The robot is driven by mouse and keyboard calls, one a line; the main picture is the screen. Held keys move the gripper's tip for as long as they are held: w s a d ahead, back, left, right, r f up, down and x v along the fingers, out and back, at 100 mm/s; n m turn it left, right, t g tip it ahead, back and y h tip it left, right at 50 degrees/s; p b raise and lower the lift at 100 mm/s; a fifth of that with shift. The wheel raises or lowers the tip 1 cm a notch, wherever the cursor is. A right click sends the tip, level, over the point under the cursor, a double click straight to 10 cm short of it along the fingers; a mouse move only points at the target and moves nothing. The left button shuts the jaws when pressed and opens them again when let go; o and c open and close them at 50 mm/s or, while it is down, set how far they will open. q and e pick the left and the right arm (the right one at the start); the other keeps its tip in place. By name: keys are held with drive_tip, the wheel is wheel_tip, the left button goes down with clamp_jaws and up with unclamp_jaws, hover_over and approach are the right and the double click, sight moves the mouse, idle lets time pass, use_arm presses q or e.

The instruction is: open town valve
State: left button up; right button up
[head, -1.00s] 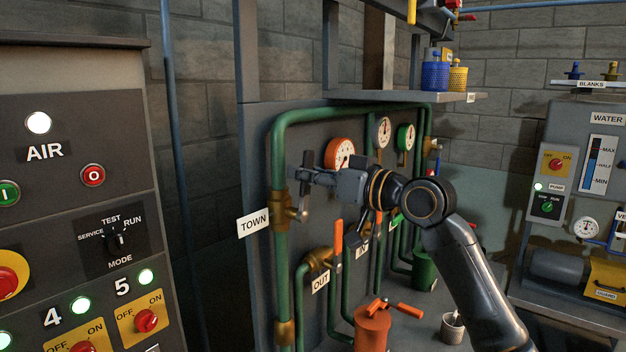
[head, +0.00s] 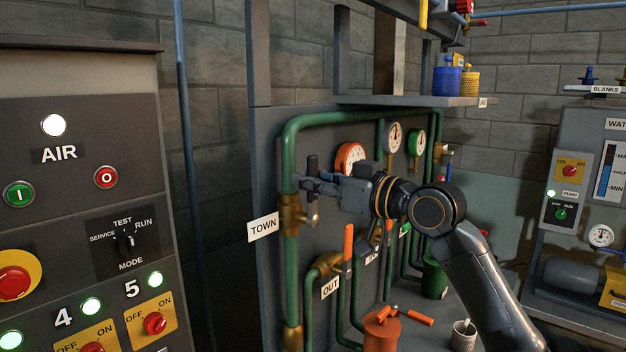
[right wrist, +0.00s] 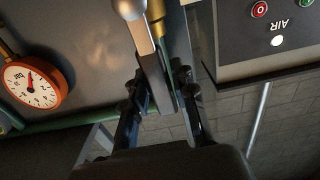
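The town valve (head: 292,214) is a brass body on the green pipe at the left of the panel, beside the white TOWN sign (head: 263,227). Its lever points up, with a dark grip at the top. My right gripper (head: 309,184) is at this lever, reaching in from the right. In the right wrist view, the lever (right wrist: 151,65) runs between the two fingers of my right gripper (right wrist: 164,92). The fingers are apart, with a gap showing on the right; contact on the left is unclear. My left gripper is not in view.
An orange lever (head: 348,247) stands on the OUT valve below, close under my right arm. Gauges, including an orange-rimmed one (head: 350,158), sit behind the gripper. An orange container (head: 381,331) stands on the bench. The AIR control cabinet (head: 75,120) is at the left.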

drive_tip(key=shift+o, duration=1.1)
drive_tip(key=v, duration=1.2)
